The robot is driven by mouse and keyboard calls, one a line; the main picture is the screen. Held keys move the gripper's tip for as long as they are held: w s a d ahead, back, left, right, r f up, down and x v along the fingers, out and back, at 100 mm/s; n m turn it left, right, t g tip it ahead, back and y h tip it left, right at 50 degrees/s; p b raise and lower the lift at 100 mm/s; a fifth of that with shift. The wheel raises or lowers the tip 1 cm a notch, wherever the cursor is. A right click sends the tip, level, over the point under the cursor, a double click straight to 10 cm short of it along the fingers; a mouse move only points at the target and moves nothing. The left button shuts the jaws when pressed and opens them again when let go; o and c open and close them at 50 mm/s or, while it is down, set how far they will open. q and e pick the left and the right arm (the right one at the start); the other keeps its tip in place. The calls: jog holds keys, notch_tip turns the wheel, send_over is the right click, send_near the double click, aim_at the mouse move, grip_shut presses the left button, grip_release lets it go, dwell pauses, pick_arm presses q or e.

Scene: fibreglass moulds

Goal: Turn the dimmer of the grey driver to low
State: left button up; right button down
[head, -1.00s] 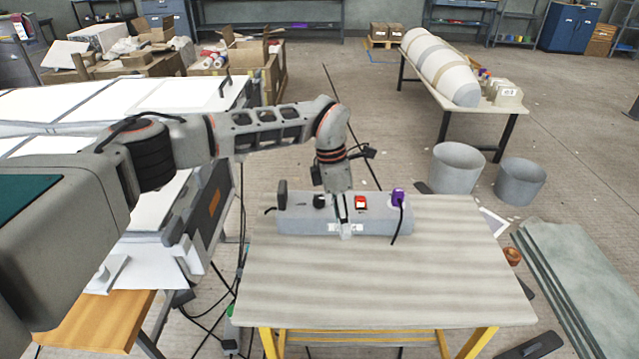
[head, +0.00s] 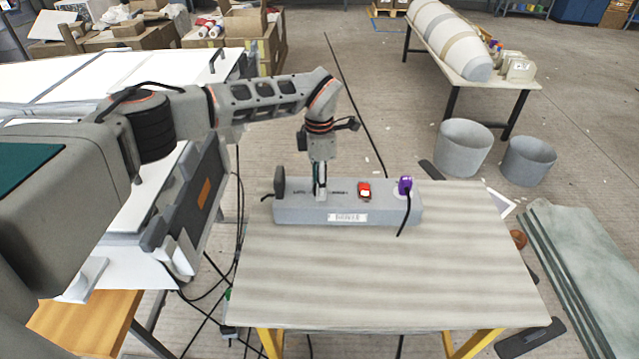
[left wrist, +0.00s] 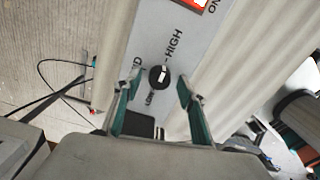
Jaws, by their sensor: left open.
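The grey driver (head: 390,214) is a long grey box lying across the back of the table. Its dimmer is a small round black knob (left wrist: 155,84) with a white mark, and it shows in the left wrist view. "HIGH" and "LOW" are printed beside it, and a third label is partly hidden. The white mark's exact setting is hard to tell. My left gripper (head: 320,196) points down over the left part of the driver. In the left wrist view its open fingers (left wrist: 157,88) stand on either side of the knob, apart from it. In the head view the gripper hides the knob.
A red switch (head: 364,190) and a purple plug (head: 405,186) with a black cable are on the driver's right part. A dark upright disc (head: 279,181) stands at its left end. The table's front (head: 390,280) is clear. Grey bins stand behind on the right.

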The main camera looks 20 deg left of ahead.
pick_arm(q)
jog(key=shift+f, duration=0.2)
pick_arm(e)
jog(key=shift+w+r, duration=0.3)
jog(key=shift+w, duration=0.1)
pick_arm(q)
jog(key=c, duration=1.1)
pick_arm(e)
jog(key=shift+s+f, duration=0.15)
jog(key=shift+f, duration=0.05)
